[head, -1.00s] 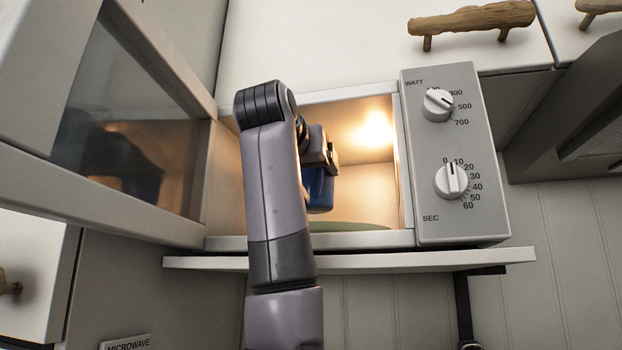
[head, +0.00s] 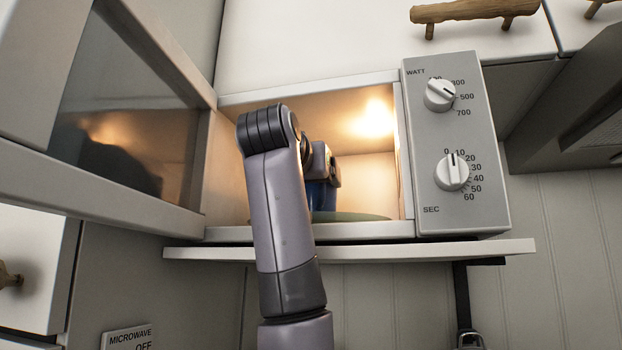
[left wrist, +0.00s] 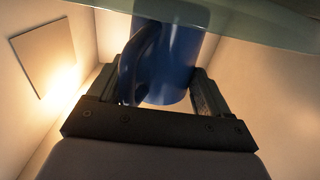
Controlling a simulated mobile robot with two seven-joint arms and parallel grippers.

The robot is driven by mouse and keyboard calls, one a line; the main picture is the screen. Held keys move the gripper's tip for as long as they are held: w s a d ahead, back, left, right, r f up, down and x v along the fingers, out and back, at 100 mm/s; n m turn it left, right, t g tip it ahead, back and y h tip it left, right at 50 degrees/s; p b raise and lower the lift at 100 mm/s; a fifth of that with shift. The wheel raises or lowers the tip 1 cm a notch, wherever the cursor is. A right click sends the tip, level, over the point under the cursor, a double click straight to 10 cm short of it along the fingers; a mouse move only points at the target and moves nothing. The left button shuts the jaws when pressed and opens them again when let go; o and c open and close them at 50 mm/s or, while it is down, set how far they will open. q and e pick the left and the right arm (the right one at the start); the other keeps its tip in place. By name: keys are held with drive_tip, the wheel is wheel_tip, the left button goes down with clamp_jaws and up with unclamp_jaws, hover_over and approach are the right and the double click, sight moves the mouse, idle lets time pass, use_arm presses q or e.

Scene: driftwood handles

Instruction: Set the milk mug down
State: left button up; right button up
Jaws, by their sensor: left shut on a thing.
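The blue mug (head: 324,196) is inside the lit microwave (head: 310,231), mostly hidden behind my left arm in the head view. My left gripper (head: 326,166) is shut on it. In the left wrist view the mug (left wrist: 180,62) sits between the two fingers of my left gripper (left wrist: 155,85), with its handle on the picture's left side. The greenish turntable (head: 355,217) is beside the mug's base; I cannot tell whether they touch. The mug's contents are hidden. My right gripper is not in view.
The microwave door (head: 150,125) stands open at the left. The control panel with two dials (head: 455,145) borders the opening at the right. A shelf edge (head: 350,249) runs below. Inside, there is free room right of the gripper.

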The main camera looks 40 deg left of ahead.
use_arm(q)
drive_tip(key=shift+f, duration=0.15)
drive_tip(key=o, duration=1.3)
drive_tip(key=shift+o, duration=0.2)
drive_tip(key=shift+r, duration=0.3)
drive_tip(key=b+v, duration=0.3)
drive_tip(key=v, duration=0.9)
drive_tip(key=shift+f, duration=0.1)
